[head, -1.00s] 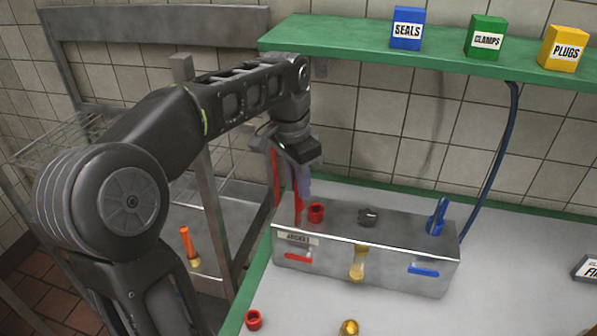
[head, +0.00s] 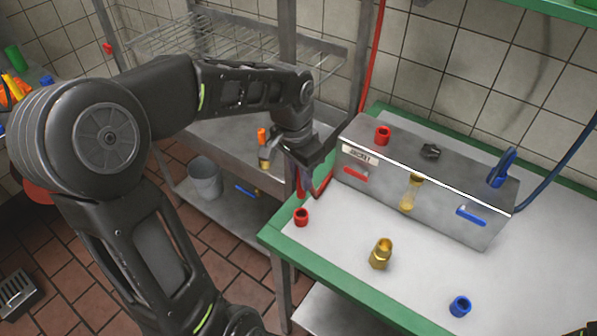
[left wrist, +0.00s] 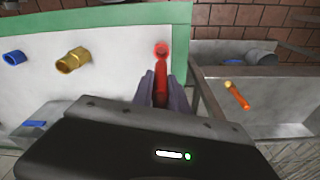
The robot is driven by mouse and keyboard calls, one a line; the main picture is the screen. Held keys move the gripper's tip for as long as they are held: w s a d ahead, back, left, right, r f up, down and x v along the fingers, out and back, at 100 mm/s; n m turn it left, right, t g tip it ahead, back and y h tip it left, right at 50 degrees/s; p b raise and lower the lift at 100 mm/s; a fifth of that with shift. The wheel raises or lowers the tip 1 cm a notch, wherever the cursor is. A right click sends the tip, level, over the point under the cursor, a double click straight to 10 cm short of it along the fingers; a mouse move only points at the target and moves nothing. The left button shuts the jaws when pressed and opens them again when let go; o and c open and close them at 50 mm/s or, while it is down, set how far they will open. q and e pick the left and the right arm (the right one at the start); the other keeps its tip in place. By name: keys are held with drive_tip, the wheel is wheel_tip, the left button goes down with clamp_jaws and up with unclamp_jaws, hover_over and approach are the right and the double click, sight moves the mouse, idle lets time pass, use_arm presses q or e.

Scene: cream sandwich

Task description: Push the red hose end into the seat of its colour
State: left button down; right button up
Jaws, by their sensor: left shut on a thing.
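My left gripper (head: 306,172) is shut on the red hose (left wrist: 160,88) just left of the metal box, above the table's left edge. A red seat (head: 382,135) stands on the left of the metal box's top (head: 460,170). A dark seat (head: 430,151) is in the middle. A blue hose end (head: 502,167) stands at the blue seat on the right. My right gripper is not in view.
A brass fitting (head: 380,253) and a blue ring (head: 460,306) lie on the white table, which has a green edge (head: 277,239). A metal shelf rack with an orange-handled tool (head: 262,145) stands to the left. The table front is mostly clear.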

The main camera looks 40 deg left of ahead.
sight(302, 192)
use_arm(q)
drive_tip(key=shift+f+b, duration=0.95)
drive_tip(key=shift+f, duration=0.1)
drive_tip(key=shift+f+b, duration=1.45)
drive_tip(key=shift+f, duration=0.35)
drive_tip(key=shift+f+b, duration=1.7)
drive_tip(key=shift+f, duration=0.4)
drive_tip(key=c, duration=1.2)
unclamp_jaws()
drive_tip(key=shift+c, duration=0.2)
